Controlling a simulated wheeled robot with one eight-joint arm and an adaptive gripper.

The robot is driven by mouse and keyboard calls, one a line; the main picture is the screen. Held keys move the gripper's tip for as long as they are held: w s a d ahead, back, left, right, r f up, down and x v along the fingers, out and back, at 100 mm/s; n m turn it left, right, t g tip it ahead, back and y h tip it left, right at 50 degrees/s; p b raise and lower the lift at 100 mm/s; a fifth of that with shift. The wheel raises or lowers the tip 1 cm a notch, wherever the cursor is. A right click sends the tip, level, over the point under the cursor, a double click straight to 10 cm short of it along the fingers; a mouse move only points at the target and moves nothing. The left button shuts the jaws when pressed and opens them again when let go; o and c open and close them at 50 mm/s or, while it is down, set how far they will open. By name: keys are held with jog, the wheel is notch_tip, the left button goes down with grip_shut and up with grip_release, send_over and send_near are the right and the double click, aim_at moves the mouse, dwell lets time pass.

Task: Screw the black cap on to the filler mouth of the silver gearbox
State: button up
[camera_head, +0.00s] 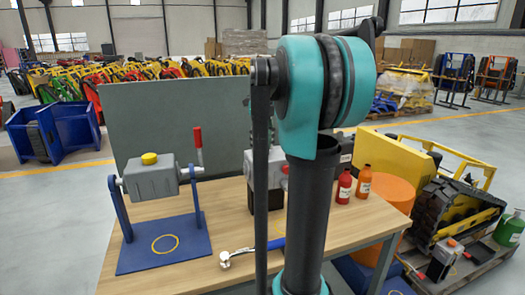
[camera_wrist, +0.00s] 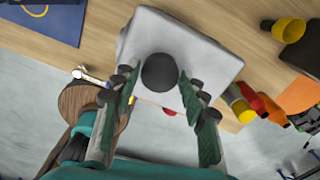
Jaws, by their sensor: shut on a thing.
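A black round cap (camera_wrist: 160,73) is between the fingertips of my gripper (camera_wrist: 163,80) in the wrist view. My gripper is shut on it. The cap is over the top of a silver gearbox (camera_wrist: 205,52), which fills the upper middle of that view. The filler mouth is hidden beneath the cap, and I cannot tell whether the cap touches or is seated on it. In the head view this gearbox (camera_head: 278,172) is mostly hidden behind my arm, and cap and fingertips are out of sight.
A second grey gearbox (camera_head: 150,182) with a yellow cap (camera_head: 149,158) and a red-handled lever stands on a blue stand (camera_head: 135,256) at the left. A hammer (camera_head: 226,258) lies near the bench's front. Red (camera_head: 343,188) and orange (camera_head: 364,183) bottles stand at the right.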

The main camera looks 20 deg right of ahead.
jog(key=m, duration=0.3)
jog(key=o, duration=1.1)
jog(key=shift+o, duration=0.2)
jog(key=shift+r, duration=0.15)
